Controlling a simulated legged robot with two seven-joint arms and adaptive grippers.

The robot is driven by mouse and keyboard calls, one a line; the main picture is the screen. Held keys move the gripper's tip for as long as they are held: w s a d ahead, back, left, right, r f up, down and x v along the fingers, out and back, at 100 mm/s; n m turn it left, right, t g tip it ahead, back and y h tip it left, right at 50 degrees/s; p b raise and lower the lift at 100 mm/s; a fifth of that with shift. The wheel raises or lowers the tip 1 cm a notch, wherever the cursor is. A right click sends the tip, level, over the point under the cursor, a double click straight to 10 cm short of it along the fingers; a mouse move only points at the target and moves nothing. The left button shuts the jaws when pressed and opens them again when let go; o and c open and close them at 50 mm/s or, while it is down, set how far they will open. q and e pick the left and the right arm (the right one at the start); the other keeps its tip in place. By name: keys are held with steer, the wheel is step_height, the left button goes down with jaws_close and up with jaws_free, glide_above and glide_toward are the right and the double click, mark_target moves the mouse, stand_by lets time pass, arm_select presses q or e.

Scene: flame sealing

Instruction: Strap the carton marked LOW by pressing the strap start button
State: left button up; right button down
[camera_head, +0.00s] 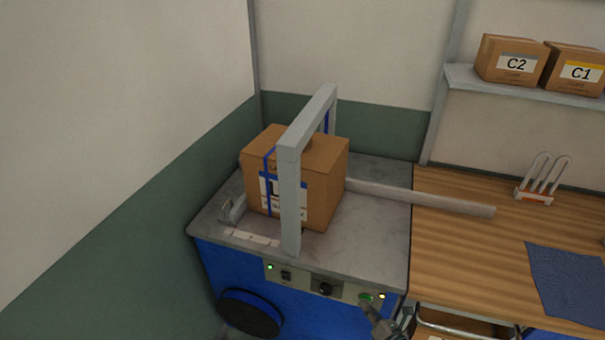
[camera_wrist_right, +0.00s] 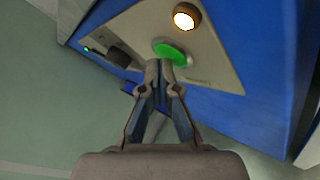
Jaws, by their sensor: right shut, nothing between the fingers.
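A brown carton (camera_head: 325,180) sits on the grey top of the strapping machine (camera_head: 375,235), under its grey arch (camera_head: 290,195). The arch post hides much of the carton's white and blue label (camera_head: 268,190); only an "L" shows clearly. A blue strap (camera_head: 268,175) runs down the carton's left part. The green button (camera_head: 366,297) is on the front panel and also shows in the right wrist view (camera_wrist_right: 176,55). My right gripper (camera_head: 370,306) is shut and empty, its tips (camera_wrist_right: 159,68) at the button's edge; I cannot tell if it is pressed in. My left gripper is not in view.
A lit lamp (camera_wrist_right: 186,17) is beside the button. The panel also holds a black knob (camera_head: 325,289), a switch (camera_head: 286,276) and a green light (camera_head: 270,267). A grey bar (camera_head: 430,198) reaches over the wooden table (camera_head: 465,250). Cartons C2 (camera_head: 512,75) and C1 (camera_head: 575,85) stand on a shelf.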

steer(key=shift+s+a+p, duration=0.1)
steer(key=shift+s+p, duration=0.25)
steer(key=shift+s, duration=0.1)
steer(key=shift+s, duration=0.1)
steer(key=s+p, duration=0.1)
steer(key=s, duration=0.1)
steer(key=s+a, duration=0.1)
steer(key=s+p, duration=0.1)
steer(key=s, duration=0.1)
steer(key=shift+s+a+p, duration=0.3)
steer(key=shift+a+p, duration=0.05)
stand_by(0.4)
